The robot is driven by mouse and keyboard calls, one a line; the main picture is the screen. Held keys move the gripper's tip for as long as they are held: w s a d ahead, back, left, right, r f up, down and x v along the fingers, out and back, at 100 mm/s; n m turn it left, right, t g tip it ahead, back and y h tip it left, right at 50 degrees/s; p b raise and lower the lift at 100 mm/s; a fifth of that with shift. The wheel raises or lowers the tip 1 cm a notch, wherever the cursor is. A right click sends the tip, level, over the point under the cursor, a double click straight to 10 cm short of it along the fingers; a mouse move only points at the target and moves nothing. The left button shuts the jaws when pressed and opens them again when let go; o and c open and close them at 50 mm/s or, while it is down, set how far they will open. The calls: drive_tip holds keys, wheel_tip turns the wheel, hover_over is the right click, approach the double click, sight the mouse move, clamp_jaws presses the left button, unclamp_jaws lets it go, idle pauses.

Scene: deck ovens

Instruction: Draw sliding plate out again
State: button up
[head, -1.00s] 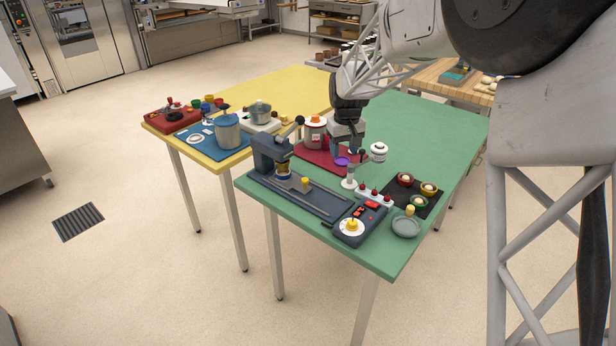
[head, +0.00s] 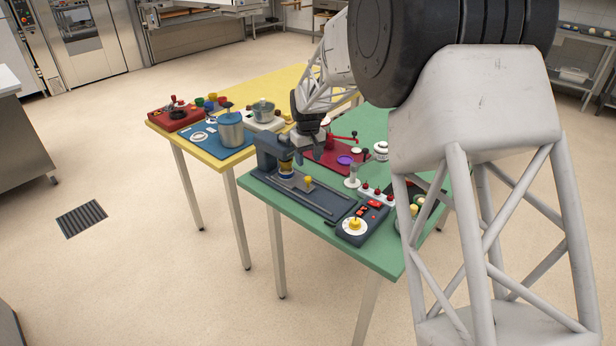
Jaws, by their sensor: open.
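The sliding plate (head: 296,183) is a grey strip with a small yellow knob (head: 308,181). It lies between the rails of a dark blue base (head: 326,200) on the green table. Its far end reaches toward the dark blue press (head: 266,155), where a yellow-rimmed cup (head: 285,167) stands under the press head. My gripper (head: 308,148) is open, just right of the press head and above and behind the plate. It appears apart from the knob. The fingertips are small and hard to make out. The gripper hides the press lever.
A control box (head: 358,224) with a yellow-and-white dial stands at the rail's near end. A white stand (head: 352,176) and red-knobbed strip (head: 376,193) lie to the right. My arm hides the table's right side.

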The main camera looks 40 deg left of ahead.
sight(308, 178)
drive_tip(key=shift+f, duration=3.85)
clamp_jaws()
